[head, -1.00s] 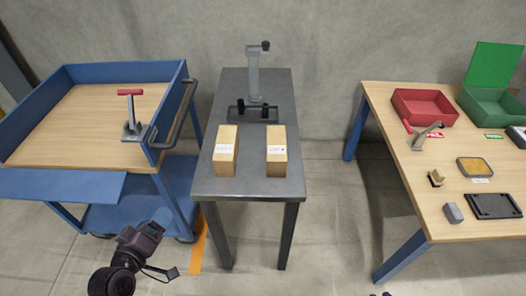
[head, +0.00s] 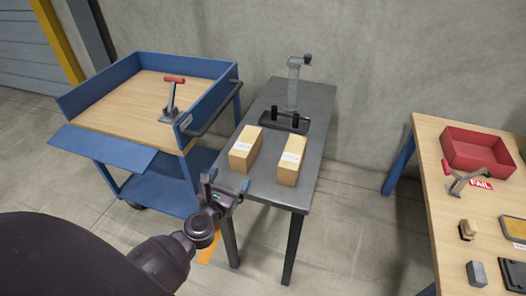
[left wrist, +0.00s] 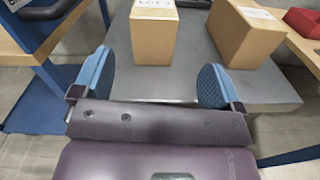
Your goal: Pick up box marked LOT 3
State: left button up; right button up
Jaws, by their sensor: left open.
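Two tan cardboard boxes stand on the grey table (head: 262,181). The left box (head: 243,155) has a white label that is too small to read in the head view. In the left wrist view, this box (left wrist: 153,40) stands ahead between the fingertips, and its label, partly cut off, seems to read LOT 3. The right box (head: 290,166) also has a white label; it shows in the left wrist view too (left wrist: 240,38), its label unclear. My left gripper (head: 226,184) is open and empty, just in front of the left box at the table's near edge. My right gripper is out of view.
A black and grey stand (head: 294,88) is behind the boxes. A blue cart (head: 145,155) with a red-handled clamp (head: 171,98) stands close on the left. On the right, a wooden table (head: 432,158) holds a red bin (head: 474,150) and small parts.

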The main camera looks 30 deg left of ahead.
aim_at(242, 153)
pick_arm(q)
jog(key=shift+n, duration=0.8)
jog(key=shift+a+x, duration=0.2)
jog(key=shift+x, duration=2.5)
jog(key=shift+a+x, duration=0.2)
jog(key=shift+x, duration=2.55)
jog(key=shift+s, duration=0.1)
jog(key=shift+c, duration=0.3)
jog(key=c, duration=1.2)
jog(key=shift+r, duration=0.1)
